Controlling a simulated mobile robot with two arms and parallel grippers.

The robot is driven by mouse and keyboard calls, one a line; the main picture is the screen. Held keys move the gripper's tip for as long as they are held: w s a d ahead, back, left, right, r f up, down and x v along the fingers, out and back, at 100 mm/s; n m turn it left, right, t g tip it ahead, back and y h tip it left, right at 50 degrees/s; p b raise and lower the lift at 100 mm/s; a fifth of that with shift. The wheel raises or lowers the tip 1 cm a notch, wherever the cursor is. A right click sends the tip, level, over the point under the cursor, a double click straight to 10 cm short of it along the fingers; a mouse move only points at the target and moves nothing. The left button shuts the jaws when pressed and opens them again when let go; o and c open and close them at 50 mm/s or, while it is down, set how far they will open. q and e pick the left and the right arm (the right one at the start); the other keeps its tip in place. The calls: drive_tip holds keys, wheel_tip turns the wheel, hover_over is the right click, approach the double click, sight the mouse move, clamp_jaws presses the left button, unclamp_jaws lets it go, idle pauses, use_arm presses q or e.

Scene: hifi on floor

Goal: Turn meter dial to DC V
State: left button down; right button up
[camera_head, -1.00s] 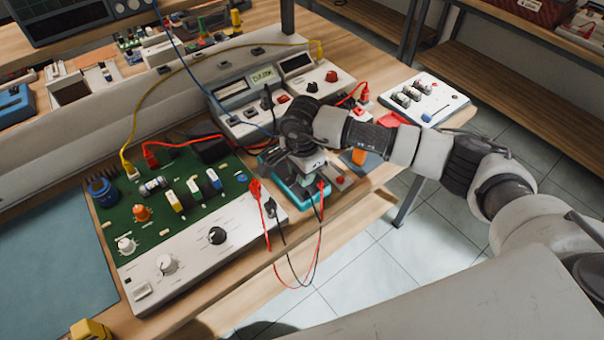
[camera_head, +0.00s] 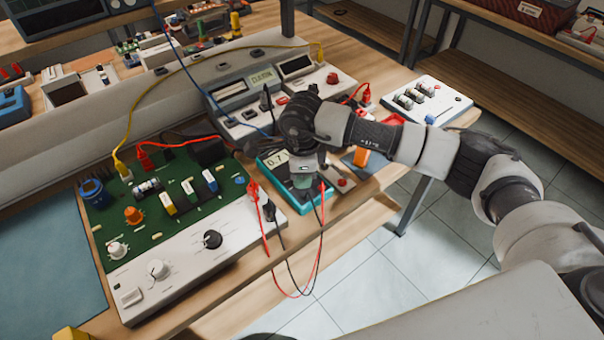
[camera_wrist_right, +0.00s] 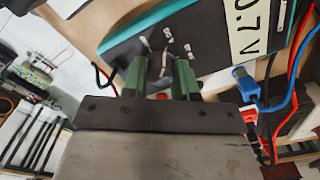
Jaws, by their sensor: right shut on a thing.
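The multimeter (camera_head: 265,170) has a teal case and lies on the bench, partly hidden under my right arm. Its display reads 0.7 in the head view and 0.7 V in the wrist view, where its dark face (camera_wrist_right: 207,42) and white dial marks show. My right gripper (camera_wrist_right: 160,82) has its two green fingertips down at the meter's face, on either side of the dial. In the head view the right gripper (camera_head: 303,180) is over the meter. My left gripper is not in view.
A green circuit board with a white knob panel (camera_head: 180,262) stands left of the meter. Red and black leads (camera_head: 318,240) hang over the bench's front edge. Grey bench instruments (camera_head: 248,95) stand behind, and a white switch box (camera_head: 428,98) to the right.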

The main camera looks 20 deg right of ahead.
idle(0.3)
drive_tip(key=o, duration=0.9)
drive_tip(key=shift+o, duration=0.2)
wheel_tip(320, 180, up, 11)
drive_tip(key=b, duration=0.1)
drive_tip(key=shift+f, duration=0.1)
